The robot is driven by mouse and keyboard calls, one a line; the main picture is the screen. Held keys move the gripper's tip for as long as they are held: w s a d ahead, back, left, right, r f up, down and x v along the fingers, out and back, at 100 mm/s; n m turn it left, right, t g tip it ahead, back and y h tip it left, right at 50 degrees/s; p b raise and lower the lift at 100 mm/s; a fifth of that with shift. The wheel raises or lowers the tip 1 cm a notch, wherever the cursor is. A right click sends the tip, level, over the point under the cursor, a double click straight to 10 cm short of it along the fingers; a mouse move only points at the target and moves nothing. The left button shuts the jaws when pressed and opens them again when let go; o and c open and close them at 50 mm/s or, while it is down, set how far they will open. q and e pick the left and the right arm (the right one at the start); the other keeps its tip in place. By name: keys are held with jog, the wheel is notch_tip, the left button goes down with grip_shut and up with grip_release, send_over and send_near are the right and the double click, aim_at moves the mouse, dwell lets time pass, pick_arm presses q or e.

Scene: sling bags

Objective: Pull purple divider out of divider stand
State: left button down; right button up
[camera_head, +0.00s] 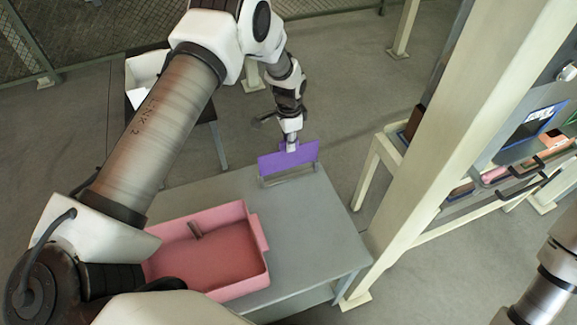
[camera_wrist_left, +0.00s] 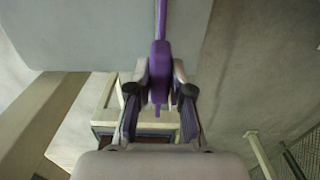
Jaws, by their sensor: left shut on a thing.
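The purple divider (camera_head: 272,164) is a thin flat panel, upright, at the far end of the grey table (camera_head: 312,228) in the head view. My left gripper (camera_head: 291,145) is over its top edge and shut on it. In the wrist view the purple divider (camera_wrist_left: 160,50) shows edge-on between the two fingers of my left gripper (camera_wrist_left: 160,76). The low grey divider stand (camera_head: 288,181) is directly under the panel. I cannot tell whether the panel's lower edge is inside the stand or just above it. My right gripper is not in view.
A cream post (camera_head: 460,140) and shelf rack with bins stand to the right. The table between bin and stand is clear.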

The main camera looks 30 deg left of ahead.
pick_arm(q)
jog(key=shift+r+p, duration=0.7)
jog(key=shift+r, duration=0.6)
jog(key=shift+r+p, duration=1.4)
jog(key=shift+r, duration=0.7)
jog(key=shift+f, duration=0.1)
